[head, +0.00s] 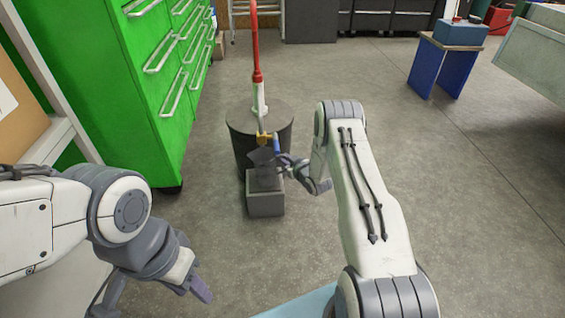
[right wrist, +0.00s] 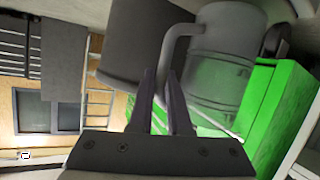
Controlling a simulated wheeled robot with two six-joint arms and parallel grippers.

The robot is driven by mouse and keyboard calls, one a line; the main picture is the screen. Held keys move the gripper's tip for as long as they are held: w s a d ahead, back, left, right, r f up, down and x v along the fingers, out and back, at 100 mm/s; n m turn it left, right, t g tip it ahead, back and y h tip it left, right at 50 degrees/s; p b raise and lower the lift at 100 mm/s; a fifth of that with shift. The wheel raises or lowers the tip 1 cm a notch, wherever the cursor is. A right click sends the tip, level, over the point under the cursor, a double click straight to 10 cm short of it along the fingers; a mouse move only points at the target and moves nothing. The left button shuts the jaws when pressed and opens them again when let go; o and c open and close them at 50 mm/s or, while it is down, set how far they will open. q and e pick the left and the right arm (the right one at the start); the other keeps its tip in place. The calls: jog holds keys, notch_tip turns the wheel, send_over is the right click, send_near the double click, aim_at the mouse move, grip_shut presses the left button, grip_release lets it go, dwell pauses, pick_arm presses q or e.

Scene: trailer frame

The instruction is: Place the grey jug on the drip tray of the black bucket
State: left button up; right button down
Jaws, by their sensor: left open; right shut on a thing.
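The black bucket (head: 248,145) stands on the floor ahead, with a small yellow tap (head: 263,137) on its near side. A grey block-shaped drip tray (head: 265,203) is in front of it. The grey jug (head: 262,172) is under the tap, at the top of the drip tray; I cannot tell whether it touches the tray. My right gripper (head: 286,165) is shut on the jug's handle, from the right. In the right wrist view the jug (right wrist: 215,75) fills the upper right, its handle between the fingers (right wrist: 162,75). My left gripper (head: 155,290) is open and empty, low on the left.
A red and white upright piece (head: 257,80) rises from the bucket's lid. A green drawer cabinet (head: 135,90) stands close on the left. A blue stool (head: 443,65) and a bench (head: 535,60) stand at the back right. The floor right of my right arm is clear.

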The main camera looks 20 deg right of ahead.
jog(key=shift+w+a+f+b, duration=0.1)
jog(key=shift+w+f+b, duration=0.7)
jog(key=shift+w, duration=0.2)
jog(key=c, duration=0.9)
grip_release()
jog(key=shift+o, duration=0.2)
